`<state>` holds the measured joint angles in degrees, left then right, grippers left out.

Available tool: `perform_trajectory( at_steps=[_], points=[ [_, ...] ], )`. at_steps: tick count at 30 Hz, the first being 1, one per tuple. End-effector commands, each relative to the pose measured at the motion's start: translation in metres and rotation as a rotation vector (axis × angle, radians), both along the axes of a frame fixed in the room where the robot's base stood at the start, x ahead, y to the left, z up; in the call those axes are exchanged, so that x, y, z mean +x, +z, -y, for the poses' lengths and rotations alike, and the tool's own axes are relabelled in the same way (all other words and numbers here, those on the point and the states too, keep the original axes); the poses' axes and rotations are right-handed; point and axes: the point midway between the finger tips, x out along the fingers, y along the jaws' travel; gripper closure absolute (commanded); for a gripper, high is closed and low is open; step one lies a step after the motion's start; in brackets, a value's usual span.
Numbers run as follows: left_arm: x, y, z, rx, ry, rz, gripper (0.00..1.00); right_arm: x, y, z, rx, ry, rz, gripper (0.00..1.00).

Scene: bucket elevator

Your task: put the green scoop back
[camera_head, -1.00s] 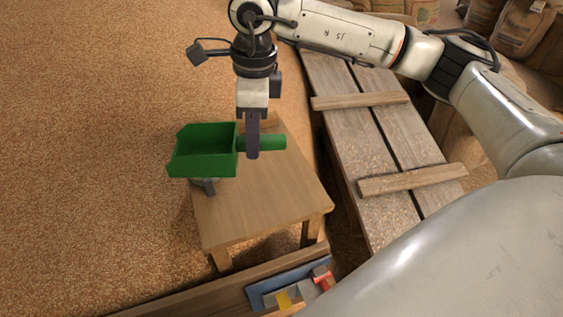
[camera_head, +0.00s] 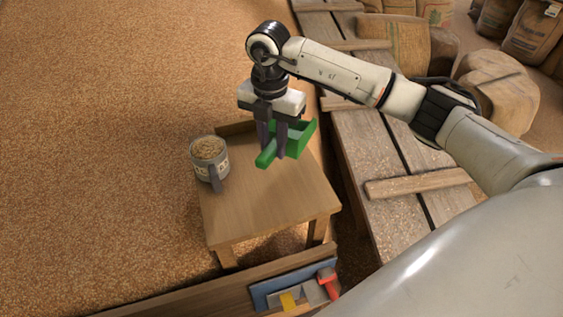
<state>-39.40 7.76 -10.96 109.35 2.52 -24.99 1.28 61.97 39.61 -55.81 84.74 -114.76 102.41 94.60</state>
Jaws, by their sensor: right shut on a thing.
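The green scoop (camera_head: 300,138) is in the head view, above the back right part of a small wooden table (camera_head: 265,205). Its open box points to the back right and its round handle to the front left. My right gripper (camera_head: 272,155) points down and is shut on the scoop, its fingers about the handle near the box. I cannot tell whether the scoop touches the table top. The inside of the scoop shows pale green and looks empty. My left gripper is not in view.
A grey mug (camera_head: 208,168) full of grain stands at the table's left edge. Wooden planks (camera_head: 375,150) lie to the right, with sacks (camera_head: 395,40) behind. A blue tray with tools (camera_head: 293,288) is at the front. Loose grain (camera_head: 90,150) covers the left.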

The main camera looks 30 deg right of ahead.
Motion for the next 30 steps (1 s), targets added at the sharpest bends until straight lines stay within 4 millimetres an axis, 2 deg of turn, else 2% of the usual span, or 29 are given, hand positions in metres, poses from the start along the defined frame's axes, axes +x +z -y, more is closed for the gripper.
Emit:
perform_trajectory(
  at_steps=[4, 11, 17, 27, 28, 30],
  points=[
    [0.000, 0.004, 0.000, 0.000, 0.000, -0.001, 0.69, -0.001, -0.027, 0.000, -0.001, 0.002, -0.003, 1.00],
    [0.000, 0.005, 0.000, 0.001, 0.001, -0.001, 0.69, 0.000, -0.046, -0.001, 0.001, 0.005, -0.001, 1.00],
    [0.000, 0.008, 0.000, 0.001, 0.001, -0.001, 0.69, -0.001, -0.073, -0.001, 0.000, 0.004, -0.001, 1.00],
    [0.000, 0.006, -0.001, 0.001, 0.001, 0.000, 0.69, 0.000, -0.079, 0.000, 0.000, 0.005, 0.001, 1.00],
    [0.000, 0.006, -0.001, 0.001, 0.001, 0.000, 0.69, 0.000, -0.078, 0.000, 0.000, 0.005, 0.000, 0.74],
    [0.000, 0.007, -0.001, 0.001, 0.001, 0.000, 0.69, 0.000, -0.078, 0.000, 0.000, 0.005, 0.000, 0.62]
  ],
)
